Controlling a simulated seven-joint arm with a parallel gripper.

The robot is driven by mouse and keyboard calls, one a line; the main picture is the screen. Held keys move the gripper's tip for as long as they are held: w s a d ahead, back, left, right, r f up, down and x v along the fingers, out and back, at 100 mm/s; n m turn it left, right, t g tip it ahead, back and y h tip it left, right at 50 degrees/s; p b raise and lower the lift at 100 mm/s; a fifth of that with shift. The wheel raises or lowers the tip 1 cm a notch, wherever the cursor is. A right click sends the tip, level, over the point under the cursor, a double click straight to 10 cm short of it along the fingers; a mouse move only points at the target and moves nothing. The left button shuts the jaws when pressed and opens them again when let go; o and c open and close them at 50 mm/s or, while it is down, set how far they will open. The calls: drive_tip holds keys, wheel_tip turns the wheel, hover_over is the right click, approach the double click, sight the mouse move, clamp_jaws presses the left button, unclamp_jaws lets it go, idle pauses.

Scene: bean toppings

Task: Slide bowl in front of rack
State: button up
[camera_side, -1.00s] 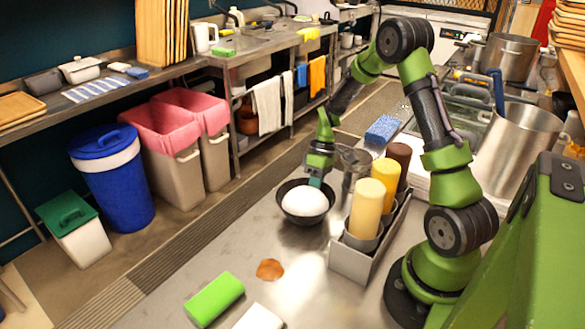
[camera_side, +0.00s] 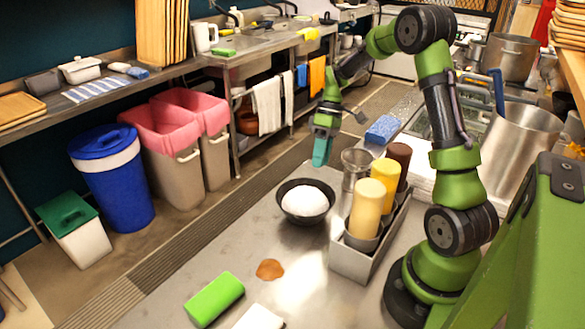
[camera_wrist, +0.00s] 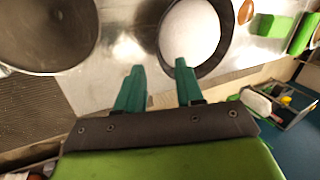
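The dark bowl (camera_side: 305,221), with a white mound (camera_side: 305,201) in it, stands upright on the steel counter, left of the rack.
A brown patch (camera_side: 270,269), a green block (camera_side: 214,299) and a white piece (camera_side: 259,318) lie on the near counter. A blue sponge (camera_side: 382,129) is behind the rack. The counter's left edge borders the floor. Bare counter lies left of the rack's near end.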

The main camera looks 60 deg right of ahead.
drive_tip(key=v, duration=0.7)
drive_tip(key=s+a+r+m+t+h, duration=0.1)
drive_tip(key=s+a+r+m+t, duration=0.1)
drive_tip(key=s+a, duration=0.2)
drive_tip(key=s+a+r+m+t+h, duration=0.1)
drive_tip(key=s+a+r+m+t, duration=0.1)
drive_tip(key=a, duration=0.9)
drive_tip(key=s+a+r+m+t, duration=0.2)
drive_tip(key=s+a+r+t, duration=0.2)
drive_tip(key=s+a, duration=0.2)
drive_tip(key=shift+a+r+h, duration=0.15)
drive_tip(key=shift+a+h, duration=0.25)
drive_tip(key=shift+a, duration=0.45)
